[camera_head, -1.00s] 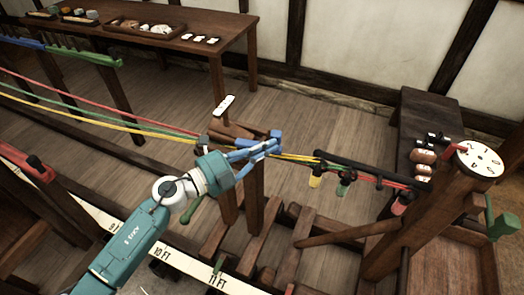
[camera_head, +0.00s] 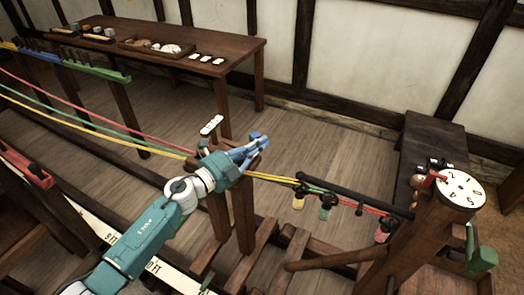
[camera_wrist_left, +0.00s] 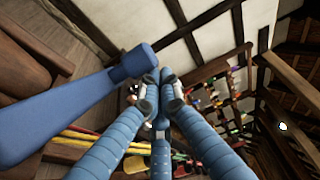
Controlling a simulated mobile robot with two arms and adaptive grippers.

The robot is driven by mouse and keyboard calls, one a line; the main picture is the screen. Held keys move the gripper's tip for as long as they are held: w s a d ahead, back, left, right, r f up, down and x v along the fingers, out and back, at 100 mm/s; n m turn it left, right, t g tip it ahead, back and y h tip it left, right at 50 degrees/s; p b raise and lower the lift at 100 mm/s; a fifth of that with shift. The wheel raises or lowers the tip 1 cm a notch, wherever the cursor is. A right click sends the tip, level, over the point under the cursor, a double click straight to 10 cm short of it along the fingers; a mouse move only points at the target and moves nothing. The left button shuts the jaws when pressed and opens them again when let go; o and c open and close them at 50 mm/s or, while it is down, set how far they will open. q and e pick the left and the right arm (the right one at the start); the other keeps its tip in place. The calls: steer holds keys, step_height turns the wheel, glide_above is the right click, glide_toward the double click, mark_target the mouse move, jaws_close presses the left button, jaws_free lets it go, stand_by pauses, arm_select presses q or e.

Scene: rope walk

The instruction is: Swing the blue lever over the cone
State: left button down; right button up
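In the head view my left gripper (camera_head: 252,150) is at the top of a wooden post stand (camera_head: 243,215). A blue part showing at its fingertips may be the blue lever; the two overlap. In the left wrist view the blue lever (camera_wrist_left: 62,108) is large on the left, its thicker end (camera_wrist_left: 133,63) near the left fingertip. Its shaft lies beside my left gripper (camera_wrist_left: 161,96), not between the fingers. The light blue fingers run close together at their tips; whether they are shut is unclear. I cannot make out the cone. My right gripper is not in view.
Red, green and yellow strands (camera_head: 100,122) run from the left to the stand and on to a dark bar (camera_head: 350,192). A post with a round white dial (camera_head: 461,190) stands at the right. A long wooden table (camera_head: 225,50) is at the back.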

mark_target(254, 133)
arm_select(q)
steer(key=w, duration=0.1)
steer(key=w+a+t, duration=0.1)
steer(key=w, duration=0.1)
steer(key=shift+a+n+y, duration=0.1)
steer(key=shift+n+y, duration=0.3)
steer(key=shift+w+a+b, duration=0.15)
steer(key=shift+w+b, duration=0.1)
steer(key=shift+b, duration=0.1)
steer(key=shift+w+a, duration=0.1)
steer(key=shift+w, duration=0.05)
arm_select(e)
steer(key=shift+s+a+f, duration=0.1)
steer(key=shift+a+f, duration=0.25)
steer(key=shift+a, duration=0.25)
arm_select(q)
steer(key=shift+w+a, duration=0.15)
steer(key=shift+w, duration=0.15)
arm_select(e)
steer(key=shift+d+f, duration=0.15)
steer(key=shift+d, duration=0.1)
arm_select(q)
steer(key=shift+s, duration=0.1)
